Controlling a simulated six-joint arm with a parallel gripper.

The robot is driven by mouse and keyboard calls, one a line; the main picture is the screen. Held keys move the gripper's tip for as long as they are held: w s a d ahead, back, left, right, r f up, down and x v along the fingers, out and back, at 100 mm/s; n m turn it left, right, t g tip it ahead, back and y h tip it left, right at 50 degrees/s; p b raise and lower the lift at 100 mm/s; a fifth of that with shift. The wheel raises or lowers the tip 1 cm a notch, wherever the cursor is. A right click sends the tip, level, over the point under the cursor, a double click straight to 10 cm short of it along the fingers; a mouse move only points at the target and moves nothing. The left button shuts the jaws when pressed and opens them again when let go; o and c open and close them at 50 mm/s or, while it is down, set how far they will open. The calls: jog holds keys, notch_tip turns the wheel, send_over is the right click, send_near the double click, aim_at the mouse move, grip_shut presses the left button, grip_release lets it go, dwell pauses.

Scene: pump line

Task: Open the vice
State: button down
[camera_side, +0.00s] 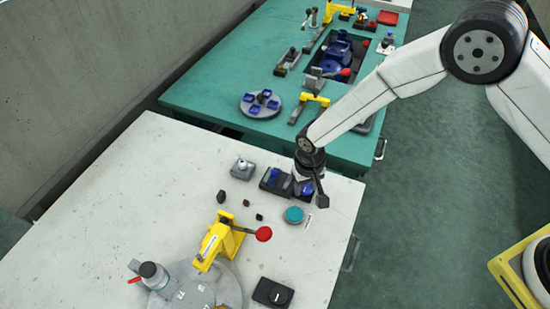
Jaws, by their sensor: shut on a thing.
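My gripper (309,194) points down over the right part of the white table. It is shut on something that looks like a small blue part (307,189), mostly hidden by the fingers. Beside it, to the left, is a low black block (266,184) with another blue piece (275,174) on it. I cannot tell whether the held part touches the block. No vice is clear on the white table. A small grey device (288,61) on the green table may be one, well apart from my gripper; whether its jaws are open is too small to tell.
A teal disc (294,215) lies just below my gripper. A yellow press (218,240) with a red-knobbed lever (263,234) stands lower left. A grey block (243,168) and several small black pieces lie left.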

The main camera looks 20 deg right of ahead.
jog(key=shift+c, duration=1.2)
grip_release()
jog(key=shift+n, duration=0.4)
